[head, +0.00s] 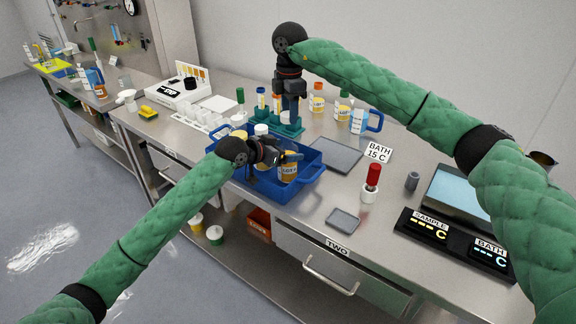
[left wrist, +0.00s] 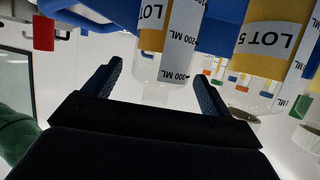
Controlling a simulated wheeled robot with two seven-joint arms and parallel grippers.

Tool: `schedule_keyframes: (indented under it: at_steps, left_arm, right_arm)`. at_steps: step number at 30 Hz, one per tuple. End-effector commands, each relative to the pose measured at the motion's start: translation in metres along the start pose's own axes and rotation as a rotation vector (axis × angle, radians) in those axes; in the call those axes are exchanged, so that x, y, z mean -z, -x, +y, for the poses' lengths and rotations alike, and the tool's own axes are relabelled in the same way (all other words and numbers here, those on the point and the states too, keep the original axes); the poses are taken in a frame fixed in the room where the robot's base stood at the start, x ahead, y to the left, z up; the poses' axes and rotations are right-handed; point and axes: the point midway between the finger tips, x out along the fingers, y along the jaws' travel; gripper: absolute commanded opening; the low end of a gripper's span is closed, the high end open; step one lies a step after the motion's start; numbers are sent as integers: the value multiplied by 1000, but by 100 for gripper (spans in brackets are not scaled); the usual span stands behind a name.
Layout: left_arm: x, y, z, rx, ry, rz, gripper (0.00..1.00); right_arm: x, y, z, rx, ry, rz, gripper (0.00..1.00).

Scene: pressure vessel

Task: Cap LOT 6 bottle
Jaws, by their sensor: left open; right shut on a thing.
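In the head view a bottle with a yellow label (head: 288,170) stands in the blue tray (head: 309,184), with other bottles beside it. My left gripper (head: 291,157) is open at this bottle. In the left wrist view a bottle (left wrist: 153,30) is between the open fingers (left wrist: 158,88); its label reads LOT, with the number cut off. A LOT 5 bottle (left wrist: 270,42) stands to the right. My right gripper (head: 290,118) points down at the teal rack (head: 290,130) behind the tray. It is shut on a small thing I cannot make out. No LOT 6 label is readable.
Capped bottles (head: 317,104) and a blue-handled jug (head: 365,121) stand behind the tray. A grey mat (head: 333,154), a red-topped dropper bottle (head: 371,183) and the bath (head: 460,198) are to the right. White cups (head: 200,118) are to the left.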

Motion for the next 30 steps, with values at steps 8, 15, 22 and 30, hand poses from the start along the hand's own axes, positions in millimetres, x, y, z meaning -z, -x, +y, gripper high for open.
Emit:
schedule_keyframes:
  at_steps: [8, 15, 22, 30]
  left_arm:
    - [0, -11, 0, 0, -1, 0, 84]
    - [0, -11, 0, 0, -1, 0, 80]
    - [0, -11, 0, 0, -1, 0, 35]
    - [0, -11, 0, 0, -1, 0, 17]
  right_arm:
    - [0, 0, 0, 0, 0, 0, 15]
    - [0, 0, 0, 0, 0, 0, 15]
    - [0, 0, 0, 0, 0, 0, 15]
    - [0, -6, 0, 1, 0, 0, 15]
